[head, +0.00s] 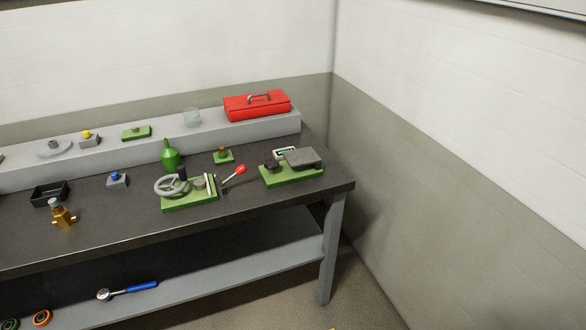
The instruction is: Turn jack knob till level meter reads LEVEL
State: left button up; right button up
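A green base (293,177) sits near the right end of the dark workbench. On its left part stands a small black knob (271,166), which looks like the jack knob. A grey block or plate (301,157) sits on the right part of the base. Behind the knob is a small white-framed meter (283,152) with a greenish display. Its reading is too small to make out. Neither of my grippers shows in the head view.
The bench front (260,215) is clear. A wall is at the right.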

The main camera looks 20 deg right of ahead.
aim_at(272, 164)
jog(key=l+z, duration=0.35)
jog(key=z, duration=0.15)
jog(key=i+l+u, duration=0.25)
jog(key=i+l, duration=0.25)
jog(key=i, duration=0.25)
jog(key=i+l+u, duration=0.25)
jog(key=i+l, duration=0.35)
jog(key=i, duration=0.05)
